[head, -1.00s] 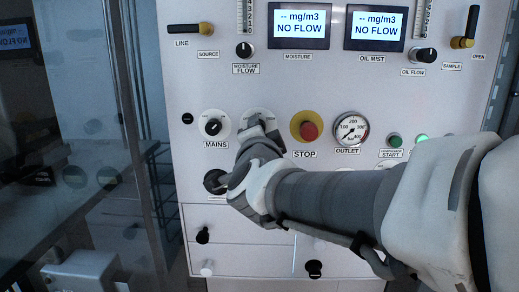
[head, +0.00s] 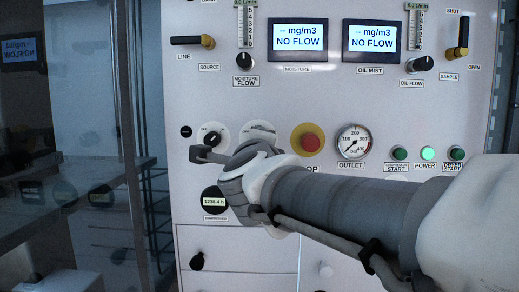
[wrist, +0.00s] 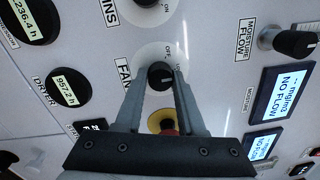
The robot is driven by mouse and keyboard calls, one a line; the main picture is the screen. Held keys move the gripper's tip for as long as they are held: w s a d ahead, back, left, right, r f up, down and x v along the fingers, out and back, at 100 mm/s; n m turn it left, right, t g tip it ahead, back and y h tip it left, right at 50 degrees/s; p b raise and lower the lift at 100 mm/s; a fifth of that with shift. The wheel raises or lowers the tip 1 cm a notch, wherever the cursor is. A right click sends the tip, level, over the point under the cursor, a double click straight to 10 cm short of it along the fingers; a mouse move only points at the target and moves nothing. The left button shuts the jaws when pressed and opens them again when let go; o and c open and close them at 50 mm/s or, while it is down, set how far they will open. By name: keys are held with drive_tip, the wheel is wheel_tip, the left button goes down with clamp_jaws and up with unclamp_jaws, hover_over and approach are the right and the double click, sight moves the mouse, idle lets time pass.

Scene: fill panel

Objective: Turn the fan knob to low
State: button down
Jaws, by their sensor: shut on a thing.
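The black fan knob (wrist: 161,75) sits on a round white dial plate in the wrist view, with OFF printed beside it and a second mark partly hidden by a finger. A pale pointer line shows on the knob, but its exact setting is hard to read. My gripper (wrist: 160,84) has one finger on each side of the knob and is shut on it. In the head view my wrist covers the knob, and only the top of the fan dial plate (head: 262,130) shows.
The mains knob (head: 213,139) is close on the left. The red stop button (head: 310,142) on its yellow ring is close on the right, near my wrist. The outlet gauge (head: 353,142) and several green lights are farther right.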

idle(0.5)
drive_tip(key=c, duration=0.5)
unclamp_jaws()
drive_tip(key=shift+s, duration=0.1)
